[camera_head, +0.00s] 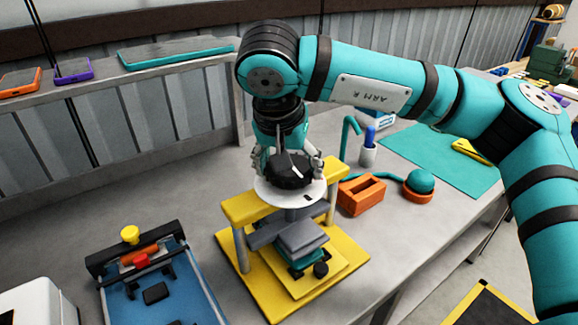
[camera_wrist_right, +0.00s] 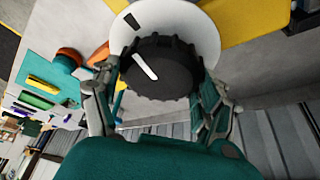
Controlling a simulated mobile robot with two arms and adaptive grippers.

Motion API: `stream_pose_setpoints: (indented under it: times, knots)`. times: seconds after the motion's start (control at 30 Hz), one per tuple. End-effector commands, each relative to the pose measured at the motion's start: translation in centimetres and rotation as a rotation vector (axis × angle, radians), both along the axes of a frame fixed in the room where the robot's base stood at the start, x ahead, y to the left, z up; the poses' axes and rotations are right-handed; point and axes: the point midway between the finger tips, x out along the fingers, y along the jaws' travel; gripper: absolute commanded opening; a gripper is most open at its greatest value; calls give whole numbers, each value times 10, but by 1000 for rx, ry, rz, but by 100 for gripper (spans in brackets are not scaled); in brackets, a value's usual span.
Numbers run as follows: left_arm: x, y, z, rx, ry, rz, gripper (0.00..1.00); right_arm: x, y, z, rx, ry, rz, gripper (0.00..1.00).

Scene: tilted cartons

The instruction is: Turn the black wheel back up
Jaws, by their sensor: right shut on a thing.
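The black wheel (camera_head: 290,172) sits on a white round dial plate (camera_head: 262,190) on top of a yellow press frame (camera_head: 240,208). My right gripper (camera_head: 290,165) reaches down from above and is shut on the wheel. In the right wrist view the black wheel (camera_wrist_right: 160,73) has a ribbed rim and a white pointer line, and the white plate (camera_wrist_right: 200,25) carries a dark mark. The fingers of my right gripper (camera_wrist_right: 158,100) lie on both sides of the wheel. Below it, a grey press block (camera_head: 300,238) rests close over a teal item (camera_head: 310,260). My left gripper is not in view.
An orange block with a slot (camera_head: 361,195) and a teal ball on an orange base (camera_head: 420,183) stand to the right of the press. A blue fixture (camera_head: 160,285) lies at the front left. A teal mat (camera_head: 440,160) lies farther right. A low ledge (camera_head: 120,85) runs behind.

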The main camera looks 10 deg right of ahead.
Motion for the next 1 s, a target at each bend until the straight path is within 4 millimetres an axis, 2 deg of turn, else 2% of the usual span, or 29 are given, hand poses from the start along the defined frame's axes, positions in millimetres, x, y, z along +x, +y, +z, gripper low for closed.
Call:
stream_pose_setpoints:
  times: [0.57, 0.6, 0.7, 0.77, 1.0]
  knots:
    - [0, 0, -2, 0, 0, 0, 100, -1, 0, -2, -2, 7, 40, 45]
    - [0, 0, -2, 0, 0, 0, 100, -1, 0, -2, -2, 7, 40, 79]
    - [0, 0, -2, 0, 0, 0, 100, -1, 0, -2, -2, 6, 39, 92]
    - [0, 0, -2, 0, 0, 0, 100, -1, 0, -2, -2, 5, 38, 100]
    - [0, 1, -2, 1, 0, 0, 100, 0, 0, -1, 0, 2, 37, 100]
